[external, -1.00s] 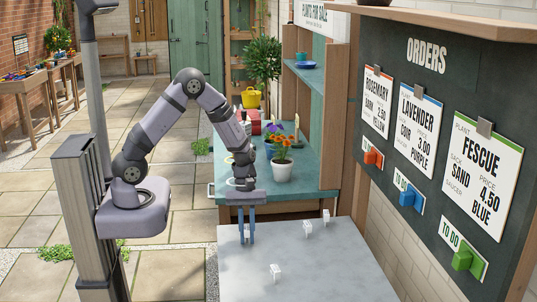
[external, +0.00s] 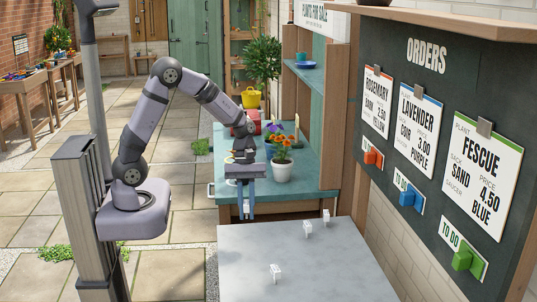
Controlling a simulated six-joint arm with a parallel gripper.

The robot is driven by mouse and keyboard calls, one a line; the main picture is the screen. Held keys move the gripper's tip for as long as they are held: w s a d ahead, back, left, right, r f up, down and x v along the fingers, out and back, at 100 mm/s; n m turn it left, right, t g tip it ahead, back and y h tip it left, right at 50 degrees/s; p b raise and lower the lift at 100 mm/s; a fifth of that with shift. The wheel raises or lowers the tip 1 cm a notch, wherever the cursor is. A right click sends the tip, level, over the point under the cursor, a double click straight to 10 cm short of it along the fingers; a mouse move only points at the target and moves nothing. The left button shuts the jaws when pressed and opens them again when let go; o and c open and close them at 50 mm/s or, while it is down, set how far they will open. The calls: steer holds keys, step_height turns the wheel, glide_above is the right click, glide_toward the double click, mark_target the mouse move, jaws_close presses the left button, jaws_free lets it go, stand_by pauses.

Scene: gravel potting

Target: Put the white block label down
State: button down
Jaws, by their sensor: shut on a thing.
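My gripper (external: 246,214) has blue fingers pointing down and is shut on a small white block label (external: 246,206), which shows between the fingertips. It is held in the air by the far left edge of the pale grey table (external: 350,262), in front of the teal bench. Three other white block labels stand on the grey table: one (external: 276,272) near the front, one (external: 307,229) toward the back, and one (external: 326,216) at the back right edge. Any print on the labels is too small to read.
A white pot with orange flowers (external: 282,169) stands on the teal bench (external: 308,190) behind the gripper. A dark orders board (external: 440,80) with cards and coloured blocks rises at the right. The left and front right of the grey table are clear.

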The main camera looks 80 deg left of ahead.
steer(key=shift+r, duration=0.35)
